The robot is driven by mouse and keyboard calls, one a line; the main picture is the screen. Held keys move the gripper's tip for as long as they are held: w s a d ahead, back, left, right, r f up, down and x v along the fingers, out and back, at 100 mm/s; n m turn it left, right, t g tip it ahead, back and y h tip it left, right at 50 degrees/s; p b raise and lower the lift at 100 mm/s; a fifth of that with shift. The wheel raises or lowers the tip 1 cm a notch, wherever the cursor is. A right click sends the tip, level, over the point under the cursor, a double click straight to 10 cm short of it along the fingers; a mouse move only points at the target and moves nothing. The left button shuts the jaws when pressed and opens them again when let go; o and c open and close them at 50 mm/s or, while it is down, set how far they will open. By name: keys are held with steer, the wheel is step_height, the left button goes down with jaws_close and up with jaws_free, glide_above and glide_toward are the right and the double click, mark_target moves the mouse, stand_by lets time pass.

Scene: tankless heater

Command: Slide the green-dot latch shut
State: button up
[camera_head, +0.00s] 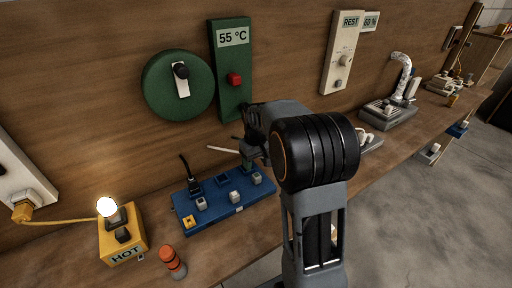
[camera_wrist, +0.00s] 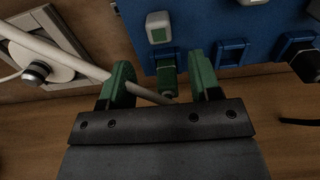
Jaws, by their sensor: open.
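The blue strip (camera_head: 225,209) lies on the bench and shows several sockets, each with a pale latch knob beside it. In the wrist view the strip (camera_wrist: 195,25) fills the upper part. The green-dot latch (camera_wrist: 158,27) is a whitish knob with a green face, just above a green plug (camera_wrist: 167,75) at the strip's edge. A pale cable (camera_wrist: 75,61) runs from the plug toward the left. My gripper (camera_wrist: 162,70) is open, its green fingers on either side of the plug, apart from the latch. In the head view my arm partly hides this end of the strip.
Other blue sockets (camera_wrist: 231,52) sit to the right, one with a black plug (camera_wrist: 305,62). The head view shows a yellow HOT box (camera_head: 123,238) with a lit bulb, an orange-topped cylinder (camera_head: 172,262), and a green panel (camera_head: 232,68).

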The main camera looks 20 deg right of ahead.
mark_target(257, 178)
step_height(257, 178, up, 7)
stand_by(0.3)
steer(key=shift+f, duration=0.1)
stand_by(0.4)
steer(key=s+a+t+p, duration=0.1)
steer(key=s+a, duration=0.3)
steer(key=s, duration=0.5)
steer(key=s+a+m+t+p, duration=0.1)
steer(key=s+a+t, duration=0.1)
steer(key=s+a, duration=0.3)
steer(key=s, duration=0.4)
steer(key=shift+t, duration=0.3)
steer(key=shift+a, duration=0.1)
steer(key=shift+c, duration=0.4)
